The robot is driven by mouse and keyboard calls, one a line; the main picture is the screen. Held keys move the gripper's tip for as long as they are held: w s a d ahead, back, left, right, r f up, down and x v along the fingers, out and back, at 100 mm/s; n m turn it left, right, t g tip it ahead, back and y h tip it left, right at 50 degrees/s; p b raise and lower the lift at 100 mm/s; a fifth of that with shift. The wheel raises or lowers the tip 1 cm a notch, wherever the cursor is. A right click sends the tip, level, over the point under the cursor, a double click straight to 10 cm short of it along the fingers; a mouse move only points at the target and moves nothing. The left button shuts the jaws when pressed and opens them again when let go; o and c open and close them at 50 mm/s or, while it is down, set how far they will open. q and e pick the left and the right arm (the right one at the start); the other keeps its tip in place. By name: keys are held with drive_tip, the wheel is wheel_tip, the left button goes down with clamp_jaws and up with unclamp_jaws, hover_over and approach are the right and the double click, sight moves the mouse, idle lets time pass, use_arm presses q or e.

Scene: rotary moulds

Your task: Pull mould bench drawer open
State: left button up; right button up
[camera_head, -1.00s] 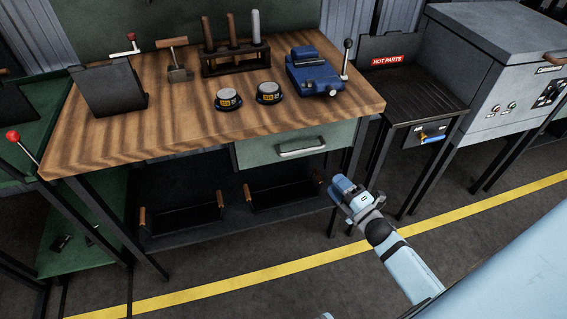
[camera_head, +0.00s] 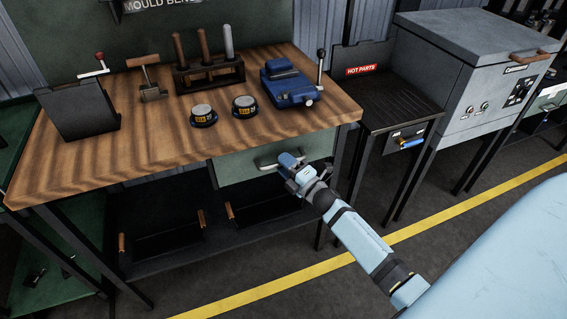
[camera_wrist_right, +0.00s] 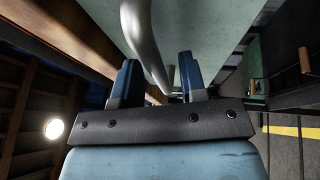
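The mould bench (camera_head: 150,130) has a wooden top, with a green drawer (camera_head: 232,172) under its right front edge. The drawer front looks flush with the bench, so it appears closed. Its pale bar handle (camera_head: 265,161) is partly hidden by my right gripper (camera_head: 288,162). In the right wrist view the right gripper (camera_wrist_right: 158,78) is open, its two blue fingers apart. The curved handle (camera_wrist_right: 140,35) runs in between the fingers, with a gap visible on both sides. The green drawer front (camera_wrist_right: 195,25) lies beyond it. My left gripper is not in view.
On the bench top are a blue vise (camera_head: 290,85), two round tins (camera_head: 203,116) (camera_head: 244,106) and a tool rack (camera_head: 210,75). Below, a shelf holds dark trays (camera_head: 165,240). A hot parts stand (camera_head: 400,100) is to the right. Floor in front is clear.

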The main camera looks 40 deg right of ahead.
drive_tip(key=shift+w+r, duration=0.1)
drive_tip(key=shift+w, duration=0.3)
drive_tip(key=shift+c, duration=0.5)
clamp_jaws()
drive_tip(key=shift+s+a, duration=0.1)
